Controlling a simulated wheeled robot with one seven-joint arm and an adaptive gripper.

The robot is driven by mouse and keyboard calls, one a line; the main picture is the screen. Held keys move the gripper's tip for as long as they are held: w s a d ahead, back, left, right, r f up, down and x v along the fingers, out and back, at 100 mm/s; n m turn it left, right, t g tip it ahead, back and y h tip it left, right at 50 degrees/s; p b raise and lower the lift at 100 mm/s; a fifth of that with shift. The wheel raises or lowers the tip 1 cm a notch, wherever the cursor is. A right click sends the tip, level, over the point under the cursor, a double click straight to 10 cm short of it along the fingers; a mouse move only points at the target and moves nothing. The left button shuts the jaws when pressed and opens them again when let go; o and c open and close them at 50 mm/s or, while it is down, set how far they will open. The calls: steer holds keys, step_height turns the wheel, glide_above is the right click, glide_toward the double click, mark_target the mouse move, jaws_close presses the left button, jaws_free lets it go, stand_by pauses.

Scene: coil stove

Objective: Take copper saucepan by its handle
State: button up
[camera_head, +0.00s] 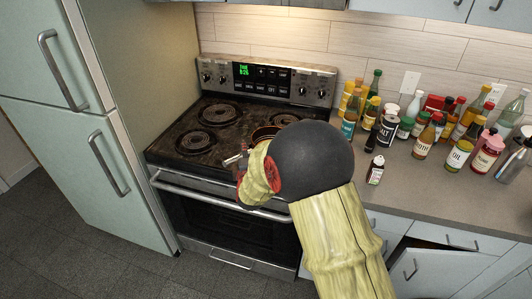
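The copper saucepan (264,132) is on the front right part of the coil stove (185,148). Only a bit of its rim and dark inside shows; my arm hides the rest, and I cannot make out its handle. My gripper (236,160) is at the stove's front edge, just left of and in front of the pan. It is small and partly covered by my wrist, so I cannot tell whether its fingers are open or touch anything.
Bare coil burners (217,114) lie left of and behind the pan. The oven door handle (215,198) runs below my gripper. Many bottles (423,140) crowd the right counter, with a small bottle (376,169) nearer my arm. A cabinet door (432,272) stands open lower right.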

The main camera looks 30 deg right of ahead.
steer(key=c, duration=0.3)
steer(key=c, duration=0.7)
jaws_close()
steer(key=shift+w+r, duration=0.1)
steer(key=shift+r, duration=0.1)
stand_by(0.3)
